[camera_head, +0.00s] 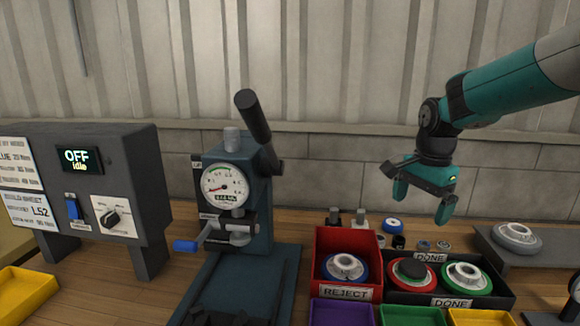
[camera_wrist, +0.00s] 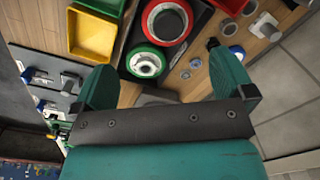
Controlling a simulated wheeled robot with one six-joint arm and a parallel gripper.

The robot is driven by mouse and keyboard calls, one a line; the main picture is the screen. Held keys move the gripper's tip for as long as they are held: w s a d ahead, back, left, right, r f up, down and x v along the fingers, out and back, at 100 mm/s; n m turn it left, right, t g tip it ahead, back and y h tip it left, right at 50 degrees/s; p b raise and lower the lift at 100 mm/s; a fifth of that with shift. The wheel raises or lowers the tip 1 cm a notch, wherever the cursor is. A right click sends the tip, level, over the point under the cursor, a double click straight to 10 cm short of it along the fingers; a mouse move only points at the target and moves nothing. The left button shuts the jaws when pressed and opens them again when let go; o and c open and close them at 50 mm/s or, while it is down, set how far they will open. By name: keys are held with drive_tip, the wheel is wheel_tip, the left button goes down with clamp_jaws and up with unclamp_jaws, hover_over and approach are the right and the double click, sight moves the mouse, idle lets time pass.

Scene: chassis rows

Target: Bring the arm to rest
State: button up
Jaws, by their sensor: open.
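My teal arm reaches in from the upper right of the head view. My gripper (camera_head: 424,208) hangs above the back of the bench, over the small parts behind the DONE tray. Its two fingers are apart with nothing between them. In the wrist view my gripper (camera_wrist: 168,85) shows both teal fingers spread, with the bench below and the green-ringed part (camera_wrist: 146,63) beyond them. The fingers touch nothing that I can see.
A red REJECT bin (camera_head: 346,242) holds a blue-ringed part. A black DONE tray (camera_head: 508,298) holds red- and green-ringed parts. A blue lever press (camera_head: 240,215) with a gauge stands left of them. A grey control box (camera_head: 140,190) reads "OFF idle". Purple, green and yellow bins line the front.

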drive_tip(key=s+a+r+n+y, duration=0.1)
drive_tip(key=s+a+n, duration=0.4)
drive_tip(key=s, duration=0.5)
drive_tip(key=s+a+r+n+y+p, duration=0.1)
drive_tip(key=s+a+n, duration=0.4)
drive_tip(key=s+n, duration=0.3)
drive_tip(key=s+a+r+n+y, duration=0.1)
drive_tip(key=s+a+n, duration=0.4)
drive_tip(key=s, duration=0.6)
drive_tip(key=shift+s+r+n+y, duration=0.3)
drive_tip(key=shift+s+n, duration=0.05)
drive_tip(key=shift+n, duration=0.75)
